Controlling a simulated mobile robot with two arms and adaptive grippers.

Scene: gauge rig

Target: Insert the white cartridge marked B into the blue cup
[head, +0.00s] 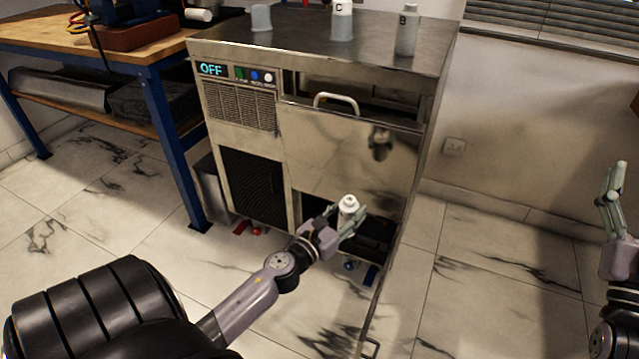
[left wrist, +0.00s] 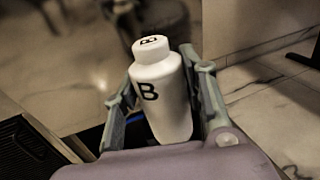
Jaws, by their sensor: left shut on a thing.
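My left gripper (head: 349,220) is shut on the white cartridge marked B (head: 348,204), in front of the cabinet's low opening. In the left wrist view the cartridge (left wrist: 165,98) stands roughly upright between the two fingers (left wrist: 163,100), with the black B on its side and cap showing. I cannot make out a blue cup. A small blue patch (left wrist: 136,117) shows behind the cartridge, but I cannot tell what it is. My right gripper (head: 611,190) is raised at the right edge, away from the cabinet, and shows no object in it.
The metal cabinet (head: 240,160) shows OFF on its display. A grey cup-like piece (head: 261,18), a white C bottle (head: 341,20) and a grey B bottle (head: 407,32) stand on top. A handled panel (head: 345,150) lies above the opening. A workbench (head: 120,50) stands left; floor at right is clear.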

